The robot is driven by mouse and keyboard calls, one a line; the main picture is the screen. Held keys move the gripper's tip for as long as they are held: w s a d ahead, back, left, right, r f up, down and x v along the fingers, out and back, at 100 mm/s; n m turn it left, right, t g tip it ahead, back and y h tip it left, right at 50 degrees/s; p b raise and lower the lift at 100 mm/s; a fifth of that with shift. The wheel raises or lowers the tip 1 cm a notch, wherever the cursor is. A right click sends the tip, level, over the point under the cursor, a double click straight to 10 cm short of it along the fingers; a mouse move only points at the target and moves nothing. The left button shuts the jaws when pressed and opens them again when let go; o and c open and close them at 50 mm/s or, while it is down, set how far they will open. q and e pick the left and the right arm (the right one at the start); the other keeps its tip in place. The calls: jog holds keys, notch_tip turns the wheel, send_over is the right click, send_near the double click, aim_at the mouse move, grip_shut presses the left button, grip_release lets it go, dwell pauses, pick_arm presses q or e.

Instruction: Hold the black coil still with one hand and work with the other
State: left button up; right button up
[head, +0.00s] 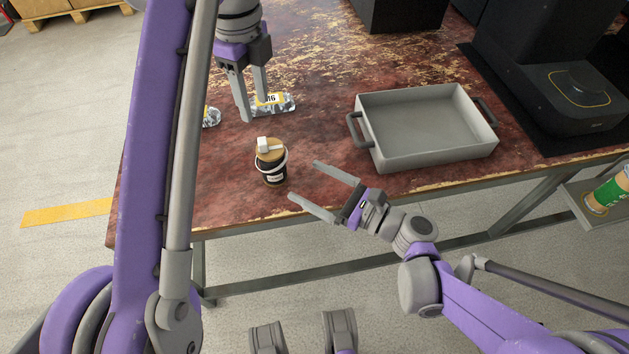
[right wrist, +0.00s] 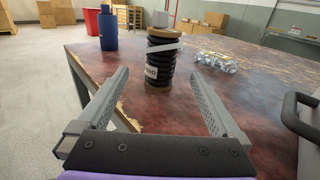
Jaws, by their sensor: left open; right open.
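The black coil (head: 271,168) stands upright near the table's front left edge, with a tan top, a white block on top and a white band around it. In the right wrist view the coil (right wrist: 158,68) stands ahead, beyond the open fingertips, with a pale label. My right gripper (head: 303,179) is open and empty, to the right of the coil and apart from it, its fingers pointing towards it. My left gripper (head: 254,108) is open, fingers pointing down, behind the coil by a silver packet (head: 285,102); whether it touches the packet I cannot tell.
A grey tray (head: 368,143) with dark handles stands to the right on the worn table (head: 330,60). A second silver packet (head: 210,117) is partly hidden by my left arm. A black machine (head: 560,95) stands at the right. A blue cylinder (right wrist: 108,32) shows behind the coil.

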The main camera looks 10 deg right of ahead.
aim_at(283, 166)
jog(key=shift+w+a, duration=0.1)
jog(key=shift+w, duration=0.1)
jog(key=x, duration=1)
jog(key=shift+w+r, duration=0.15)
jog(key=shift+r, duration=0.05)
